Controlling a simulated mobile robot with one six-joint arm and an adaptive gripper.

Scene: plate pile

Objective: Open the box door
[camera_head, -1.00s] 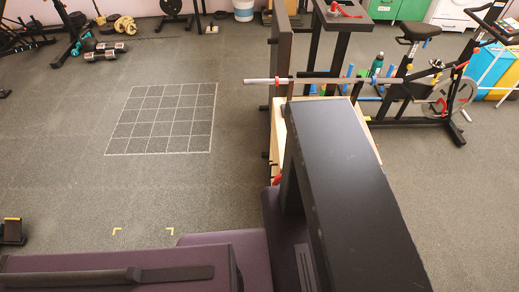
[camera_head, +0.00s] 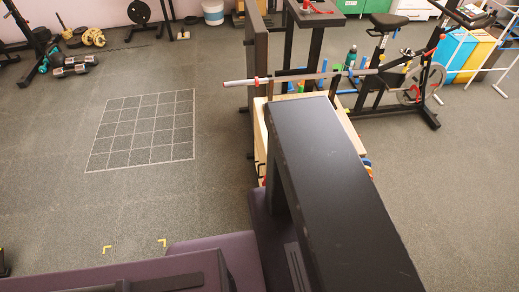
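A pale wooden box-like thing (camera_head: 261,148) stands in the middle of the view. It is mostly hidden behind a large black beam-like structure (camera_head: 340,185). Only its left side, its top edge and a little of its right side show. I cannot make out a door on it or whether one is open. A small red part (camera_head: 263,182) shows low at its left side. My gripper is not in view.
A barbell (camera_head: 300,78) on a dark upright rack (camera_head: 257,60) crosses above the box. An exercise bike (camera_head: 400,75) stands at the right. Purple padding (camera_head: 215,245) lies in front. The floor with a white grid (camera_head: 143,130) at left is clear.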

